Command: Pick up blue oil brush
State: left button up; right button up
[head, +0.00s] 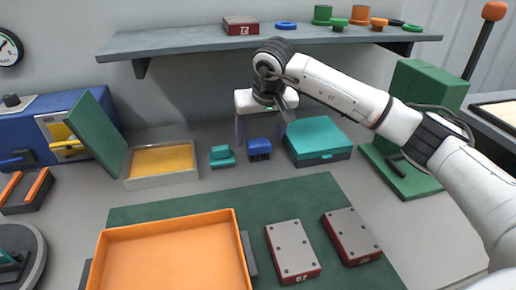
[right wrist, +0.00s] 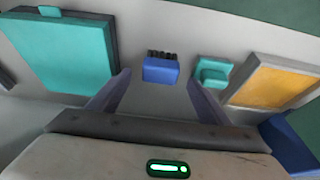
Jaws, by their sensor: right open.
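The blue oil brush (head: 259,149) is a small blue block with dark bristles, standing on the grey table beside the teal box. It also shows in the right wrist view (right wrist: 160,70), centred between the two fingers. My right gripper (head: 262,138) is open and empty, its fingers spread to either side of the brush in the picture. In the right wrist view the fingertips (right wrist: 159,76) appear apart from the brush, with grey table visible between. My left gripper is not in view.
A teal brush-like block (head: 222,156) stands just left of the blue brush. A teal lidded box (head: 317,138) is close on the right. A box with a yellow inside (head: 161,178) lies further left. A shelf (head: 200,42) overhangs behind. An orange tray (head: 234,216) is in front.

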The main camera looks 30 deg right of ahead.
aim_at(259, 142)
jog(key=x, duration=0.4)
jog(key=shift+f, duration=0.25)
jog(key=c, duration=1.1)
jog(key=shift+c, duration=0.2)
jog(key=shift+r, duration=0.1)
notch_tip(259, 142, up, 10)
jog(key=shift+f, duration=0.1)
jog(key=shift+o, duration=1.4)
jog(key=shift+c, duration=0.8)
